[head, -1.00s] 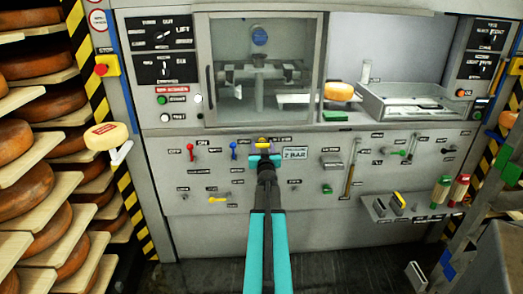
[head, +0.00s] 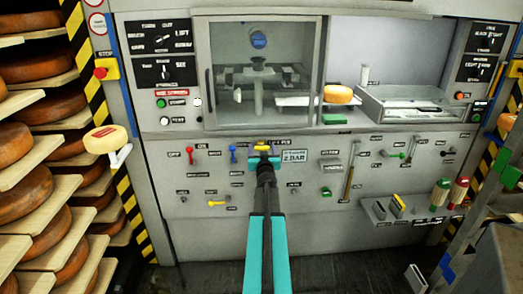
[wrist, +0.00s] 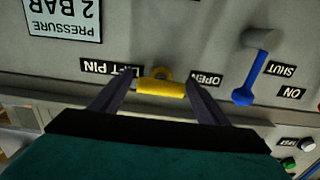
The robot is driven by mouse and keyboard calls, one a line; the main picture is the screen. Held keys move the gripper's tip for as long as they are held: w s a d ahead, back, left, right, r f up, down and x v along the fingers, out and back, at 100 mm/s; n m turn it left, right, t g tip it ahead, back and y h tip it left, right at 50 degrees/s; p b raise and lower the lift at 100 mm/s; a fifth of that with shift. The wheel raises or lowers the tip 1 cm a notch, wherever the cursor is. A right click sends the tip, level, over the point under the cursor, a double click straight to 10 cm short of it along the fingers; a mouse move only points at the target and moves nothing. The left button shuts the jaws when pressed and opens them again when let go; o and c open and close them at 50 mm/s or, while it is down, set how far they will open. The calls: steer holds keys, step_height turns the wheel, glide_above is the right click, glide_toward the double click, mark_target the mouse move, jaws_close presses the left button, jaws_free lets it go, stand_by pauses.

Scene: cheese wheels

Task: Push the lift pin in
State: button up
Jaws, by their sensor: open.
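The lift pin has a yellow bar handle (wrist: 162,89) with a small ring. In the wrist view, which is upside down, it sits beside the "LIFT PIN" label (wrist: 109,68). In the head view the yellow handle (head: 265,147) shows on the panel, just above the end of my arm. My gripper (wrist: 165,92) is open, with one dark finger on each side of the handle. I cannot tell whether the fingers touch it. In the head view my gripper (head: 265,159) is small and its finger gap is hard to make out.
A blue lever (wrist: 256,68) is close beside the pin, with a red lever (head: 190,155) further left. The pressure plate (head: 295,156) is just right of my gripper. A glazed cabinet (head: 208,75) with metal mechanism is above. Shelves of cheese wheels (head: 30,147) stand at left.

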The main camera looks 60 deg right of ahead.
steer(key=p+v, duration=0.4)
steer(key=v, duration=0.9)
steer(key=shift+s+a+p, duration=0.2)
steer(key=shift+a+p, duration=0.05)
steer(key=shift+p, duration=0.05)
stand_by(0.5)
stand_by(0.6)
